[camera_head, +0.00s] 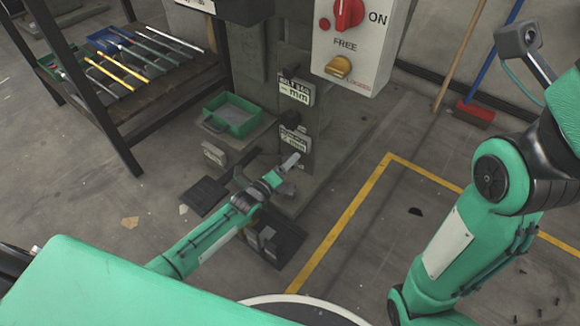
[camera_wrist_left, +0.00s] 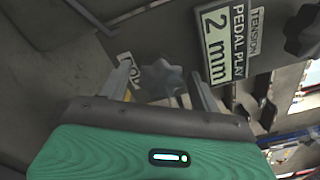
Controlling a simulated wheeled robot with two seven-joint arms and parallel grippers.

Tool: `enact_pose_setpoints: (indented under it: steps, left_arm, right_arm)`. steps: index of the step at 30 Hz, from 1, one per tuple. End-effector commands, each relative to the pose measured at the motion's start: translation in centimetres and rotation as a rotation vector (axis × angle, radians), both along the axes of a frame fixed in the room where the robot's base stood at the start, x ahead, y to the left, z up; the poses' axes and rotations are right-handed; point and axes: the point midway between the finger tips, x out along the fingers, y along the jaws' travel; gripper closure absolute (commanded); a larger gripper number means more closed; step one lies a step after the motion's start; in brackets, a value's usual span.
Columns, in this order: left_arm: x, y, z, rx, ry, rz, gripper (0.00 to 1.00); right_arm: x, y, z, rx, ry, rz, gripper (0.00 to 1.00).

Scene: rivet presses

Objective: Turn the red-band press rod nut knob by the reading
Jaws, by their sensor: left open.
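A grey star-shaped knob (camera_wrist_left: 160,78) shows in the left wrist view between the two fingers of my left gripper (camera_wrist_left: 164,88). The fingers stand apart on either side of it; I cannot tell whether they touch it. A small white label (camera_wrist_left: 128,66), partly covered, is beside the left finger. In the head view my left gripper (camera_head: 287,175) is low at the front of the grey press (camera_head: 335,130), and the knob is not clear there. A plate reading "PEDAL PLAY 2 mm" (camera_wrist_left: 222,45) is close by. No red band is visible.
A second dark star knob (camera_wrist_left: 303,30) is at the upper right of the wrist view. A control box (camera_head: 352,50) with red and yellow switches is above. A green bin (camera_head: 232,115), a pedal base (camera_head: 270,245) and a tool table (camera_head: 140,95) are around.

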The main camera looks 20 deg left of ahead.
Motion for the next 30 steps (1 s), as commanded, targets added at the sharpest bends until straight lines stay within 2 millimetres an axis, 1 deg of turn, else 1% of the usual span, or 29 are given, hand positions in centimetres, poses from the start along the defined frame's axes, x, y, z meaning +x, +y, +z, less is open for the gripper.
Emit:
enact_pose_setpoints:
  steps: [1, 6, 14, 17, 18, 20, 21, 30]
  left_arm:
    - [0.51, -0.17, -0.18, 0.000, -0.001, 0.000, 0.36]
    - [1.25, -0.48, 0.02, 0.000, -0.001, 0.000, 0.36]
    - [1.30, -0.51, 0.08, 0.000, 0.000, 0.000, 0.36]
    - [1.30, -0.50, 0.07, 0.000, 0.000, 0.000, 0.54]
    - [1.30, -0.50, 0.07, 0.000, 0.000, 0.000, 0.62]
    - [1.29, -0.50, 0.07, 0.000, 0.000, 0.000, 0.73]
    - [1.29, -0.50, 0.07, 0.000, 0.000, 0.000, 0.81]
    - [1.27, -0.51, 0.17, -0.028, 0.011, -0.001, 0.81]
  right_arm:
    - [-0.07, 0.03, -0.42, 0.001, -0.002, 0.000, 1.00]
    - [-0.14, 0.07, -0.53, 0.002, -0.002, 0.000, 1.00]
    - [-0.15, 0.11, -0.46, 0.001, -0.003, 0.000, 1.00]
    - [-0.16, 0.10, -0.48, 0.001, -0.003, 0.000, 1.00]
    - [-0.16, 0.10, -0.48, 0.001, -0.003, 0.000, 1.00]
    - [-0.16, 0.10, -0.48, 0.001, -0.003, 0.001, 1.00]
    - [-0.16, 0.10, -0.48, 0.001, -0.003, 0.001, 1.00]
    - [-0.19, 0.06, -0.05, 0.003, -0.005, 0.003, 1.00]
